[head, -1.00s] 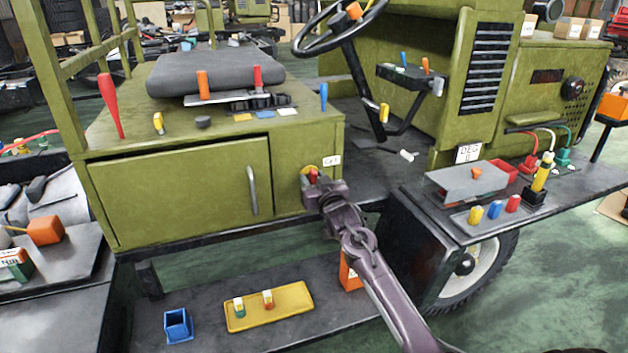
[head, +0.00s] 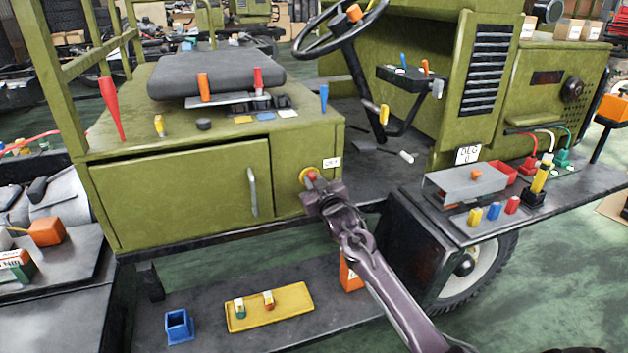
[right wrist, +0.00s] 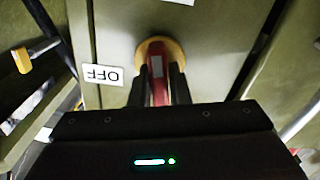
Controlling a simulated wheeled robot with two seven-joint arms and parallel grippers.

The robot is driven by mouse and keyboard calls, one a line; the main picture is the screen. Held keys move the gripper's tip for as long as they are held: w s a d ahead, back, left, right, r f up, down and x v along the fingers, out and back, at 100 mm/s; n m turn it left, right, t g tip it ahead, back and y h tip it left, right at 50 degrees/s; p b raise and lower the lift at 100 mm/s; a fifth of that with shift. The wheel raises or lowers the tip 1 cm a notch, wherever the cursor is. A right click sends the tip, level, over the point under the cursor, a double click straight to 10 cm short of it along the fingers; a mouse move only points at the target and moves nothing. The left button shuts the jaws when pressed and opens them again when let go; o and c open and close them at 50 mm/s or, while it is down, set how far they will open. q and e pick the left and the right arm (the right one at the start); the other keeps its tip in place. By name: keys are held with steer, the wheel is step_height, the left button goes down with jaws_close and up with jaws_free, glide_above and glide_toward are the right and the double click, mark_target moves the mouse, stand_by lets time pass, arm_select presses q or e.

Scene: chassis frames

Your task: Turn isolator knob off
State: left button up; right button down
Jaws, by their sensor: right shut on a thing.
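The isolator knob (head: 312,175) is red on a yellow round plate, on the green side panel under the seat. It also shows in the right wrist view (right wrist: 157,66), with its red grip between two dark fingers. A white label (head: 331,162) sits beside it; in the right wrist view the label reads "OFF" (right wrist: 103,76), upside down. My right gripper (head: 314,186) is at the panel, and in the right wrist view its fingers (right wrist: 158,88) are shut on the knob's red grip. The fingers hide part of the knob. My left gripper is not in view.
A cabinet door with a metal handle (head: 252,192) is left of the knob. Below is a dark step with a yellow tray (head: 262,318) and a blue holder (head: 179,327). A black fender shelf (head: 575,185) with coloured parts stands to the right.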

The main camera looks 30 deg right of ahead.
steer(key=n, duration=0.2)
steer(key=shift+n+p, duration=0.3)
steer(key=shift+n, duration=0.1)
steer(key=n, duration=0.3)
steer(key=shift+a+n+p, duration=0.1)
steer(key=shift+n+p, duration=0.2)
steer(key=n, duration=0.2)
steer(key=shift+f+n, duration=0.15)
steer(key=shift+n, duration=0.25)
steer(key=shift+a+n, duration=0.1)
steer(key=shift+n, duration=0.8)
steer(key=n, duration=0.2)
steer(key=shift+f+n, duration=0.1)
steer(key=shift+n, duration=0.3)
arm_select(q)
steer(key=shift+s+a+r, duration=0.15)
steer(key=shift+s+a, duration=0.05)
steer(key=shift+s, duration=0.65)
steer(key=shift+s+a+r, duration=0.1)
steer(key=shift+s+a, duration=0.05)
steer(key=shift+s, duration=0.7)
arm_select(e)
steer(key=shift+f+n, duration=0.1)
steer(key=shift+n, duration=0.6)
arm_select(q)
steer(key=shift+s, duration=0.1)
arm_select(e)
steer(key=c, duration=1.4)
jaws_free()
